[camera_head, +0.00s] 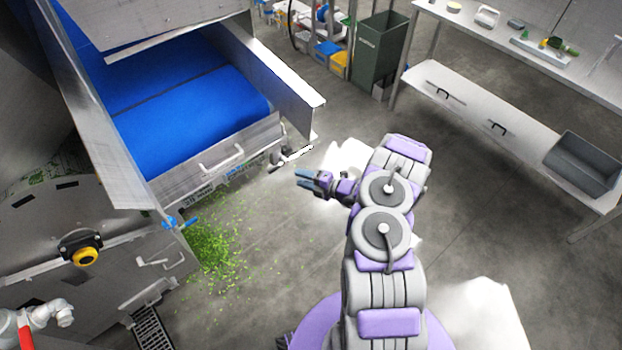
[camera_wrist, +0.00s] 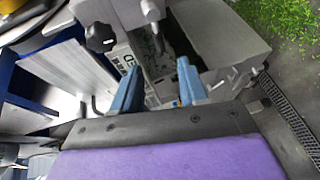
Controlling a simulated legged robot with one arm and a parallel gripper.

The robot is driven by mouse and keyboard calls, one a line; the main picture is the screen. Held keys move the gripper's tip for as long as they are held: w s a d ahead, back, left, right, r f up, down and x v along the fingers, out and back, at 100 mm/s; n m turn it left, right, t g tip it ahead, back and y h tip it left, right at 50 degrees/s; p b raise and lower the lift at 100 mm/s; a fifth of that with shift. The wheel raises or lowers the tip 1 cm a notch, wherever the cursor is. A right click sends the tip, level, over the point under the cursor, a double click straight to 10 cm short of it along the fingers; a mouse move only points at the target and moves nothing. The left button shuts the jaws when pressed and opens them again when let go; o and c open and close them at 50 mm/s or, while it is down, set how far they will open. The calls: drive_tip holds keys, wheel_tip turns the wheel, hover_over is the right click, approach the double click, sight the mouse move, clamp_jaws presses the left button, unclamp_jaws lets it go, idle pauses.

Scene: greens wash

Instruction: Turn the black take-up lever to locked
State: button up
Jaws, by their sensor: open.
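My gripper (camera_head: 303,179) has blue fingers and stands open and empty at the near right corner of the blue-belt conveyor. A small dark fitting (camera_head: 276,158) with a thin arm sticks out from that corner, just beyond the fingers. It looks like the take-up lever, but is too small to read its setting.
The conveyor's blue belt (camera_head: 210,105) lies between metal side walls. Green leaf scraps (camera_head: 215,245) litter the floor below it. A yellow button (camera_head: 85,256) sits on the machine at left. A steel bench (camera_head: 480,105) with a grey tub (camera_head: 582,165) stands right. Floor between is mostly clear.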

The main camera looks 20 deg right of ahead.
drive_tip(key=shift+v, duration=1.5)
drive_tip(key=shift+f, duration=0.1)
